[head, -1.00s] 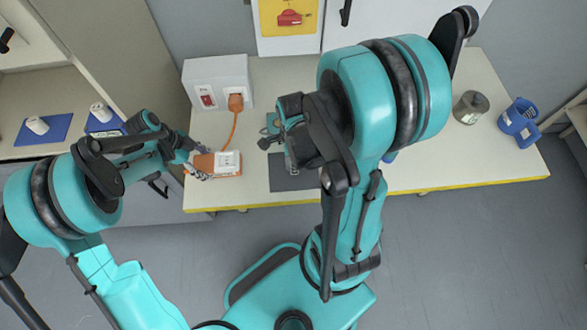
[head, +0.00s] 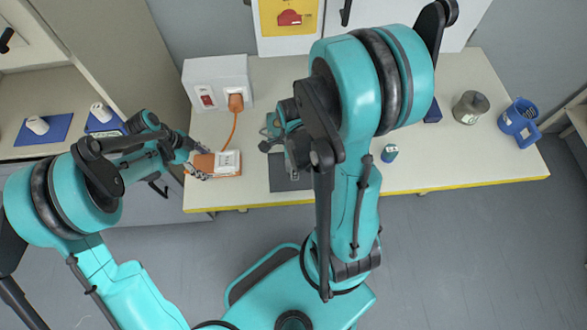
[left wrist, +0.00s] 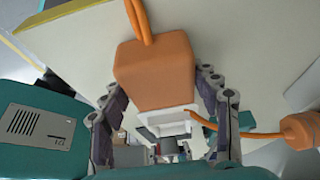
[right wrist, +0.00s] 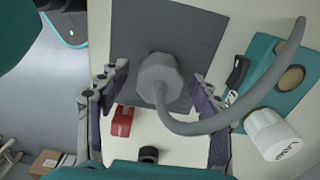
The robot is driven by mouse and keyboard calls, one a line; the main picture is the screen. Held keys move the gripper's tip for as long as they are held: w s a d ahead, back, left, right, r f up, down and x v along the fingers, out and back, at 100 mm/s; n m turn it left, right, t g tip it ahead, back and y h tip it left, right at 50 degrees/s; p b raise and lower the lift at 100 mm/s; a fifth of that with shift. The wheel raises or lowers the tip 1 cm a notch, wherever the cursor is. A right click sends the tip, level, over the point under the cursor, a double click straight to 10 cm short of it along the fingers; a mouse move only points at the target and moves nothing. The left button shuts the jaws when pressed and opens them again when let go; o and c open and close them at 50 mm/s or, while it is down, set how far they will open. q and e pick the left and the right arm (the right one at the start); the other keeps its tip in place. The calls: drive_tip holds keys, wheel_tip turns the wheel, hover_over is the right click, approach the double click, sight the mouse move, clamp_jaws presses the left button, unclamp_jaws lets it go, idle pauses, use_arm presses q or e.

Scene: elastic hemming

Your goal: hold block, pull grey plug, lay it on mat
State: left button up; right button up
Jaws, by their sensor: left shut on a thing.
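The orange block (head: 204,163) with a white socket face (head: 228,163) is at the table's left front. My left gripper (head: 196,168) is shut on it; in the left wrist view the fingers flank the block (left wrist: 155,75), and its white socket (left wrist: 168,121) looks empty. The grey plug (right wrist: 160,75), with a thick curved grey cable (right wrist: 225,122), is over the dark mat (right wrist: 190,35) in the right wrist view; whether it touches the mat is unclear. My right gripper (right wrist: 158,95) is open, its fingers apart either side of the plug. The mat (head: 287,184) is partly hidden by my right arm in the head view.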

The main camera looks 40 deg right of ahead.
wheel_tip(320, 180, up, 12)
idle(0.9)
use_arm(q)
drive_tip(key=o, duration=1.6)
drive_tip(key=shift+o, duration=0.2)
drive_tip(key=s+d+r+v, duration=0.1)
drive_tip(key=d+v, duration=0.1)
drive_tip(key=v, duration=1.7)
drive_tip(key=shift+r, duration=0.2)
